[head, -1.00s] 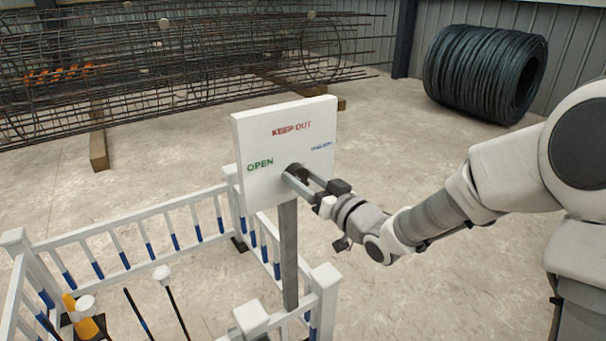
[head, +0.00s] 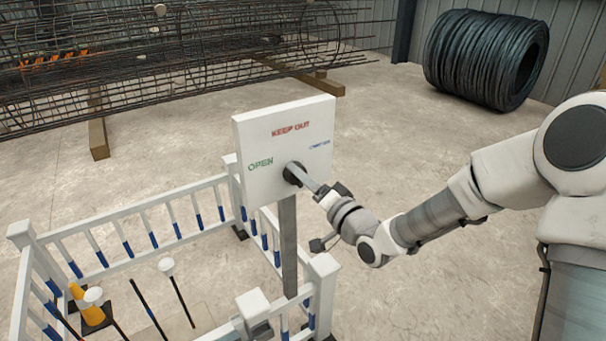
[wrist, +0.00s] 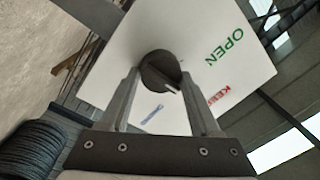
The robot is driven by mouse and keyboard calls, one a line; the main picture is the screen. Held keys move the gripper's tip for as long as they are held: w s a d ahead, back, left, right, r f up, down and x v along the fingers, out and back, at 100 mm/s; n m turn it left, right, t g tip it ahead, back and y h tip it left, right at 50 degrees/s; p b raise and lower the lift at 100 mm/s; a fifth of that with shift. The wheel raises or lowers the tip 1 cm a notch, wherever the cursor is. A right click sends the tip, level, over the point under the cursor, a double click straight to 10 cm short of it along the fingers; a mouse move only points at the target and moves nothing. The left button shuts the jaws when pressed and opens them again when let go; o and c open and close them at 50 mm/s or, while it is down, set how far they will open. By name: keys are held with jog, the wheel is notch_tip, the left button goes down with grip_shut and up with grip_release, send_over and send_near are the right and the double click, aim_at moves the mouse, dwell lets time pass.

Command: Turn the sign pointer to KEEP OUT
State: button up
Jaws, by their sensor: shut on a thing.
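The white sign board (head: 262,178) stands upright on a grey post and carries a green OPEN at left, a red KEEP OUT (head: 290,129) at top and small blue lettering at right. The dark round pointer knob (wrist: 158,68) is on the board's face. In the wrist view its light ridge slants down and right, seemingly between the blue lettering and KEEP OUT. My gripper (head: 302,175) is shut on the knob, one finger on each side; its fingers also show in the wrist view (wrist: 160,80). The right finger hides part of KEEP OUT.
A white railing with blue bars (head: 130,230) encloses the floor at lower left, with an orange cone (head: 88,305) and dark poles inside. A rebar cage (head: 180,60) lies behind, and a black wire coil (head: 485,58) stands at back right. The floor right of the sign is open.

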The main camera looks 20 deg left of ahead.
jog(key=shift+f+m, duration=0.1)
jog(key=shift+m, duration=0.2)
jog(key=o, duration=1.4)
jog(key=shift+c, duration=0.2)
jog(key=r+p+v, duration=0.1)
jog(key=p+v, duration=1.1)
jog(key=v, duration=0.5)
jog(key=shift+f, duration=0.3)
jog(key=shift+s+d, duration=0.15)
